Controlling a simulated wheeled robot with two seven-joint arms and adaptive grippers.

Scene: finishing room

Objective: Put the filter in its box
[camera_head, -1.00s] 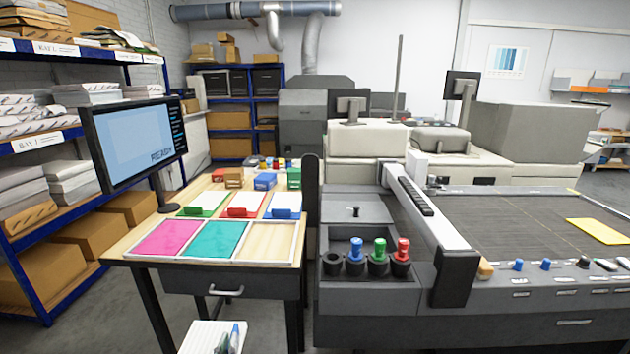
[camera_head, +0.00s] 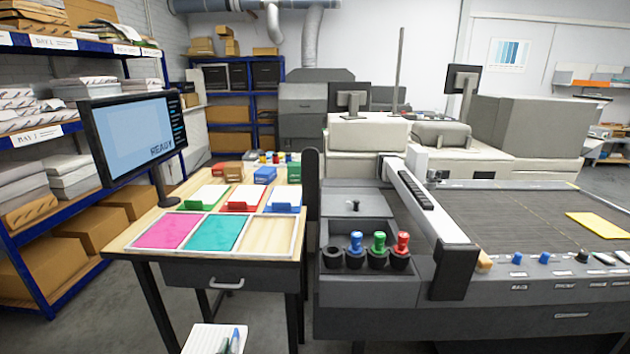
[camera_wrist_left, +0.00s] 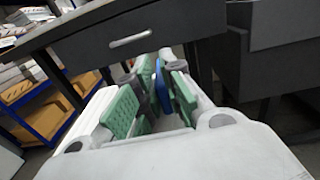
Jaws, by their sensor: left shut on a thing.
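My left gripper (camera_head: 228,343) shows at the bottom edge of the head view, low in front of the table. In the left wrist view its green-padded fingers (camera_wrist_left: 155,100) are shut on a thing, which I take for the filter. A narrow blue strip (camera_wrist_left: 160,80) shows between the pads. A white ribbed piece (camera_head: 203,337) shows beside the fingers; I cannot tell whether it is part of the held thing. Small red (camera_head: 234,172), blue (camera_head: 265,175) and green boxes stand at the back of the table; I cannot tell which is the filter's. My right gripper is not in view.
The wooden table (camera_head: 148,212) has a drawer with a handle (camera_head: 226,284), a monitor (camera_head: 135,135) and colored sheets in a frame (camera_head: 303,238). A grey machine (camera_head: 380,287) with colored stamps stands close on the right. Blue shelving (camera_head: 30,290) stands on the left.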

